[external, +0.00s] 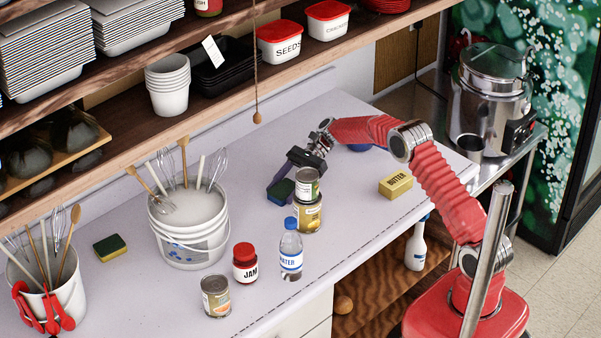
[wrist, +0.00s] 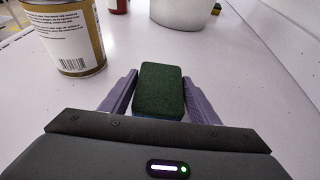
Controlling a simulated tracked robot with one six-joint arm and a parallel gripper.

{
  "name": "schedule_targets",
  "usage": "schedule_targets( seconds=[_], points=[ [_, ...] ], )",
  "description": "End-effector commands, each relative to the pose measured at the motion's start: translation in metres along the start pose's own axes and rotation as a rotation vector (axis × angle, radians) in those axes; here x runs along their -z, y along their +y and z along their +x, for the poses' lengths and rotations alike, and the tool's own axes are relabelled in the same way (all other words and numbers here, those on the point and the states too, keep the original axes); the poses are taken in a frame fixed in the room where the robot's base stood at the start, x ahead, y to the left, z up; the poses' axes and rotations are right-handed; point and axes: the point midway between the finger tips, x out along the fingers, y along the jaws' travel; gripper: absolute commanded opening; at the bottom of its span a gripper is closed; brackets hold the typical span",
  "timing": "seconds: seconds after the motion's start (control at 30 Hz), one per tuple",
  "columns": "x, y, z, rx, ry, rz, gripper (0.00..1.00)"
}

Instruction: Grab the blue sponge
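The blue sponge (external: 281,191) lies on the counter under my gripper. In the wrist view the sponge (wrist: 160,88) shows a dark green top, with a sliver of blue at its near lower edge. Contact at the fingertips is hard to tell.
A can (external: 306,183) stands on a gold-labelled can (external: 307,213) close to my gripper; the gold-labelled can (wrist: 74,38) shows in the wrist view.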

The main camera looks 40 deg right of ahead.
Motion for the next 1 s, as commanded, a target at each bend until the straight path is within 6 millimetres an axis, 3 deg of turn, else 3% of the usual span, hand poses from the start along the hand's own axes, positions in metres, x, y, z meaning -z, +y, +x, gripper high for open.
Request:
schedule_targets(
  seconds=[0.37, 0.73, 1.0],
  points=[
    [0.0, 0.0, 0.0, 0.0, 0.0, 0.0, 0.29],
    [-0.007, 0.0, -0.003, 0.001, 0.0, -0.001, 0.29],
    [-0.044, 0.0, -0.018, 0.001, 0.0, -0.004, 0.29]
  ],
)
